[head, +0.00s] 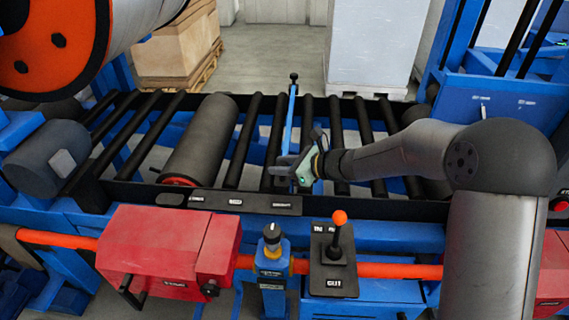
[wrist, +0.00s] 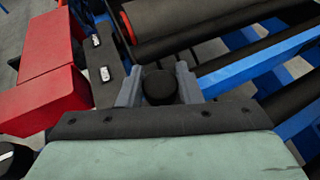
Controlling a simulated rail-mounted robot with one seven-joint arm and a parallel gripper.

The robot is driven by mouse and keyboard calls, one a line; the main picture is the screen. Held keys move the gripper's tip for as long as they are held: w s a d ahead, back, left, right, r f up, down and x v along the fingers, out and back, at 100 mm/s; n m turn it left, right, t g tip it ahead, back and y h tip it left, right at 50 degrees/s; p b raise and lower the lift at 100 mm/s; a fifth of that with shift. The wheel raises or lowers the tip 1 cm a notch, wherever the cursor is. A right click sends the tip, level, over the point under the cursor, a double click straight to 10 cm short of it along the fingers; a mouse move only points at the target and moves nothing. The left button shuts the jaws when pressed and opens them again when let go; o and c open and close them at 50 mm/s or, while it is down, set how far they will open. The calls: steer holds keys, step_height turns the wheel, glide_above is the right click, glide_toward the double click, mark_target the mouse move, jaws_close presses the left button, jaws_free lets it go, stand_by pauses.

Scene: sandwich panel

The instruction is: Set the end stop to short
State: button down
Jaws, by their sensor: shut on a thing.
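The end stop is a thin blue bar (head: 290,118) lying across the roller bed, with a black knob at its far end. Its near end is hidden behind my gripper in the head view. My gripper (head: 284,170) is at the near end of the bar, just above the front rail. In the wrist view my gripper (wrist: 158,90) is shut on a round black knob (wrist: 160,87), one finger on each side. The front rail (head: 258,203) carries several small labels, too small to read surely. The gripper is behind the rightmost label (head: 286,205).
A thick grey roller (head: 200,140) lies left of the bar. In front are a red box (head: 168,255), a knob post (head: 272,240) and an orange-balled lever (head: 339,218). A large orange-ended roll (head: 55,45) hangs upper left.

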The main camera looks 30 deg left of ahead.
steer(key=shift+w+d+f, duration=0.15)
steer(key=shift+d, duration=0.1)
steer(key=c, duration=1.2)
jaws_free()
steer(key=shift+o, duration=0.8)
steer(key=shift+d, duration=0.15)
steer(key=b+v, duration=0.1)
steer(key=v, duration=0.6)
steer(key=shift+r, duration=0.25)
steer(key=shift+d, duration=0.1)
